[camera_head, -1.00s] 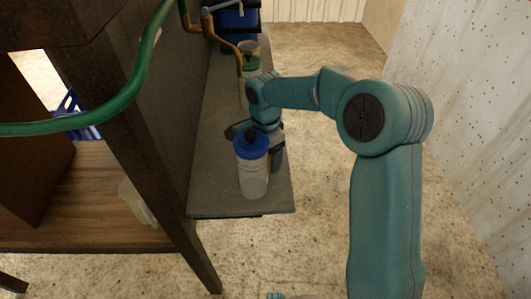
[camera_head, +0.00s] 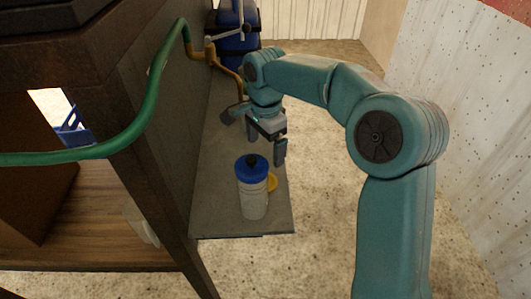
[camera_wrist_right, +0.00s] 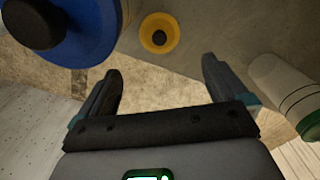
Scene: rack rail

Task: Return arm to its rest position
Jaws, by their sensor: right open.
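My right arm (camera_head: 385,150) reaches in from the right and bends over the grey shelf (camera_head: 215,195). My right gripper (camera_head: 256,136) is open and empty above the shelf, behind a clear bottle with a blue lid (camera_head: 253,195), apart from it. The bottle stands upright near the shelf's front end. In the right wrist view, the open fingers (camera_wrist_right: 162,70) have nothing between them, and the blue lid (camera_wrist_right: 88,30) is at the upper left. My left gripper is not in view.
A small yellow round item (camera_head: 272,182) is beside the bottle, partly hidden by it. A green hose (camera_head: 150,95) and dark wooden frame stand left. Floor is open between shelf and right wall (camera_head: 455,110).

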